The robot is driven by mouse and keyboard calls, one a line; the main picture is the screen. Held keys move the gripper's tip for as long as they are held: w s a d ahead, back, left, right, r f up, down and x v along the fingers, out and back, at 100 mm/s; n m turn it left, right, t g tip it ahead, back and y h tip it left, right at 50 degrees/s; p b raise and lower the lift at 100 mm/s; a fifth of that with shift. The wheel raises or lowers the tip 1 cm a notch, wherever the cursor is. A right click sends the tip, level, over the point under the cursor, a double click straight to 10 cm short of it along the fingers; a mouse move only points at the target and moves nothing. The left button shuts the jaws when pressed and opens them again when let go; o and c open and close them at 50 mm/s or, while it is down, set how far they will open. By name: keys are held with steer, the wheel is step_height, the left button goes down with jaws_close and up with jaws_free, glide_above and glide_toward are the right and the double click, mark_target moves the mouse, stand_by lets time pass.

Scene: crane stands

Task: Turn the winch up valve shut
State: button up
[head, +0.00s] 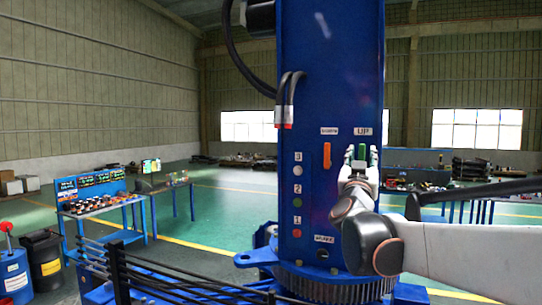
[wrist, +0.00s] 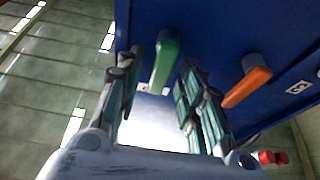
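The green valve handle (head: 362,151) sits on the blue crane column under a label reading UP (head: 363,131). In the head view it stands about vertical and is partly hidden by my gripper (head: 358,166). In the wrist view the green handle (wrist: 165,62) lies between the two fingers of my gripper (wrist: 158,66). The fingers are spread, with a visible gap on each side of the handle.
An orange handle (head: 327,156) stands just left of the green one and close to one finger in the wrist view (wrist: 248,86). Numbered buttons (head: 297,170) lie further left. Black hoses (head: 288,92) hang above. A workbench (head: 98,202) stands far left.

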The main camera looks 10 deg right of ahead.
steer(key=shift+c, duration=0.2)
jaws_close()
steer(key=shift+m+h, duration=0.3)
steer(key=shift+m, duration=0.3)
steer(key=m+g+h, duration=0.1)
steer(key=m, duration=0.1)
steer(key=m+g+h, duration=0.1)
steer(key=m, duration=0.2)
steer(key=d+m+g+b, duration=0.1)
steer(key=m, duration=0.2)
steer(key=shift+s+f+g+h, duration=0.2)
steer(key=shift+s+g+h, duration=0.15)
steer(key=shift+g+h, duration=0.05)
steer(key=m+g, duration=0.1)
steer(key=m, duration=0.3)
steer(key=f+m+g, duration=0.1)
steer(key=m+g, duration=0.1)
steer(key=m, duration=0.2)
steer(key=d+f+m+g+y, duration=0.1)
steer(key=m+g, duration=0.1)
steer(key=m, duration=0.3)
steer(key=shift+s+f, duration=0.1)
steer(key=shift+s, duration=0.3)
steer(key=shift+p, duration=0.3)
